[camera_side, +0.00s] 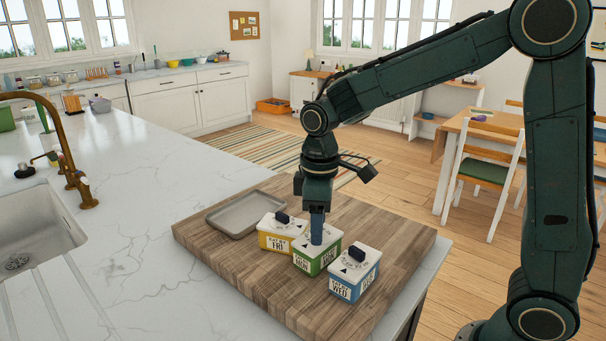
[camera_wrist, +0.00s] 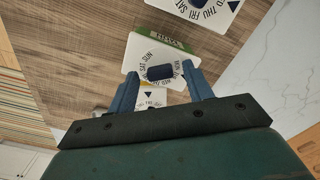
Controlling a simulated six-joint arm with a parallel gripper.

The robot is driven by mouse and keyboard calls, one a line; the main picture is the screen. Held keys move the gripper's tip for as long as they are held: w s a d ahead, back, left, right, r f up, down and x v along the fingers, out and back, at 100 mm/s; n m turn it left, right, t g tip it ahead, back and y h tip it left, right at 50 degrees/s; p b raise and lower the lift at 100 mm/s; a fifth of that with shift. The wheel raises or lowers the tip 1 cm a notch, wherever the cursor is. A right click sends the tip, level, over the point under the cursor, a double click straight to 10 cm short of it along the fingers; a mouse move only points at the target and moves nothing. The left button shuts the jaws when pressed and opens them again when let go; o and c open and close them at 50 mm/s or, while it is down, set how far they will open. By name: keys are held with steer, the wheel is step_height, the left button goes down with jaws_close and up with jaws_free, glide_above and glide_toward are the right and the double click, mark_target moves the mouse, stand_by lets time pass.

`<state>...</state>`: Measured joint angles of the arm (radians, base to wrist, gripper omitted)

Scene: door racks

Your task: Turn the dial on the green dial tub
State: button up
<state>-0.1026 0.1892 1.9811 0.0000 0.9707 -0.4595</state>
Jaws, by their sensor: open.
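The green dial tub (camera_side: 309,264) stands between a yellow and a blue tub on the wooden board in the side view. Its front label reads MON. In the wrist view its white lid (camera_wrist: 146,56) carries a ring of day names around a dark blue dial knob (camera_wrist: 160,72). My gripper (camera_side: 317,236) points straight down over this tub. In the wrist view my gripper (camera_wrist: 164,80) is open, with one blue finger on each side of the knob and a gap to it. In the side view the fingers hide the knob, so their height against it is unclear.
The yellow tub (camera_side: 274,241), labelled FRI, stands close on the left. The blue tub (camera_side: 343,287), labelled WED, stands close on the right. Both have dark raised knobs. A grey tray (camera_side: 232,217) lies on the wooden board (camera_side: 200,258) behind left. The board's front left is clear.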

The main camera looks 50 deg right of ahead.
steer(key=shift+c, duration=0.4)
steer(key=c, duration=0.9)
steer(key=shift+m, duration=3.4)
steer(key=o, duration=1)
